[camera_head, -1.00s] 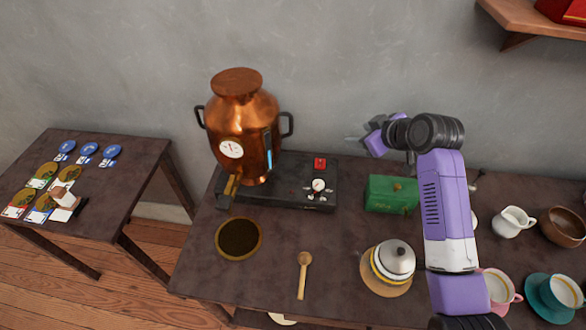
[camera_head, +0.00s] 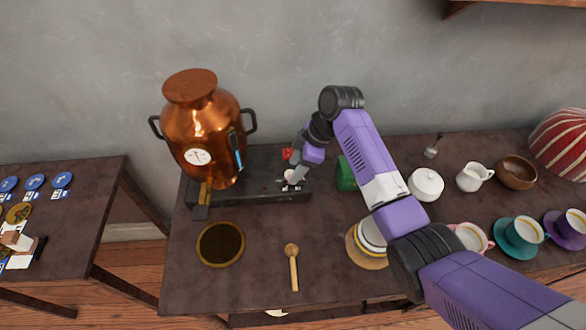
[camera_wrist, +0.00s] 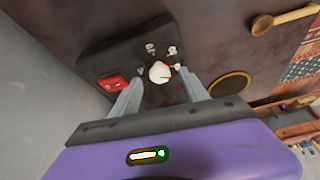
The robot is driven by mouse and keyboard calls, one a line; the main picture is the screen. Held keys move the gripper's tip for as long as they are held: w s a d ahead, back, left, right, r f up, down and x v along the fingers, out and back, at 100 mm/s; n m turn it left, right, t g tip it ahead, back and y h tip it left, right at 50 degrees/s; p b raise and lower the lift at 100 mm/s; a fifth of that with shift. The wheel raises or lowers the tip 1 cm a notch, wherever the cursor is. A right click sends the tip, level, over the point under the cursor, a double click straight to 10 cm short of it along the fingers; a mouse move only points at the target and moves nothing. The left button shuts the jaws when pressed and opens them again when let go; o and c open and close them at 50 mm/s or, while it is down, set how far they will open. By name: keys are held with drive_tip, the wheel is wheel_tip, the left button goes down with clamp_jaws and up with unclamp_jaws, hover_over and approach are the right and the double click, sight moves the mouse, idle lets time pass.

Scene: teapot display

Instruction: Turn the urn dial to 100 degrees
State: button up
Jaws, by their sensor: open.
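The copper urn (camera_head: 198,128) stands on a dark base (camera_head: 262,186) at the left of the table, with a round white gauge (camera_head: 198,156) on its front. A white dial (camera_head: 289,175) is on the right part of the base, partly hidden by my gripper in the head view. In the wrist view the dial (camera_wrist: 159,72) lies between and beyond my fingertips. My gripper (camera_head: 294,173) is open, with a finger to each side of the dial in the wrist view (camera_wrist: 166,87). I cannot tell whether the fingers touch it. The dial's reading is too small to tell.
A red switch (camera_head: 287,153) is beside the dial, also in the wrist view (camera_wrist: 112,87). A green box (camera_head: 346,174) stands close right of my gripper. A wooden spoon (camera_head: 292,266) and a round dark-filled dish (camera_head: 221,244) lie in front. Cups and bowls crowd the right.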

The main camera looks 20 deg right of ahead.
drive_tip(key=shift+x, duration=0.9)
clamp_jaws()
drive_tip(key=shift+r+m+p, duration=0.1)
drive_tip(key=shift+m+p, duration=0.2)
drive_tip(key=shift+s+a+r+m+t+p, duration=0.1)
drive_tip(key=shift+m+t+p, duration=0.3)
drive_tip(key=shift+m+p, duration=0.45)
drive_tip(key=m+t+h+p, duration=0.1)
drive_tip(key=m+p, duration=0.2)
drive_tip(key=shift+s+a, duration=0.1)
drive_tip(key=m+h+p, duration=0.1)
drive_tip(key=m+p, duration=0.1)
drive_tip(key=m, duration=0.1)
drive_tip(key=shift+a+m+t, duration=0.1)
drive_tip(key=shift+m+t, duration=0.25)
drive_tip(key=shift+t, duration=0.05)
drive_tip(key=shift+a+m+h+p, duration=0.1)
drive_tip(key=shift+m+h+p, duration=0.6)
drive_tip(key=shift+m, duration=0.8)
